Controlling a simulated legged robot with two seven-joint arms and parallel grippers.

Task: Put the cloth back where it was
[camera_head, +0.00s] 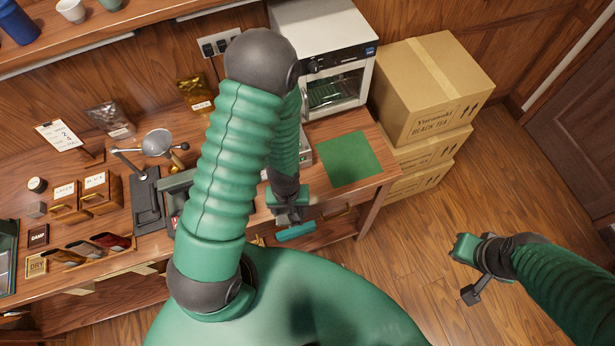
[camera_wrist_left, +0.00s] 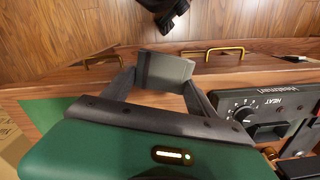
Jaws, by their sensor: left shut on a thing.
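In the head view my left gripper (camera_head: 285,217) hangs at the table's front edge. A small teal roll, which looks like the cloth (camera_head: 297,232), is at its fingertips. In the left wrist view the fingers (camera_wrist_left: 163,72) come together beyond the table edge. No teal shows there, so the grip itself is hidden. A flat green square mat (camera_head: 348,159) lies at the table's right end, behind and to the right of the gripper. My right gripper (camera_head: 470,278) is over the floor at the right, and its jaw gap is unclear.
A white oven (camera_head: 322,45) stands behind the mat. Cardboard tea boxes (camera_head: 425,90) are stacked right of the table. A heater panel (camera_wrist_left: 268,112) is beside the left gripper in the wrist view. Brass drawer handles (camera_wrist_left: 211,52) stick out from the front. Tea tools crowd the left side.

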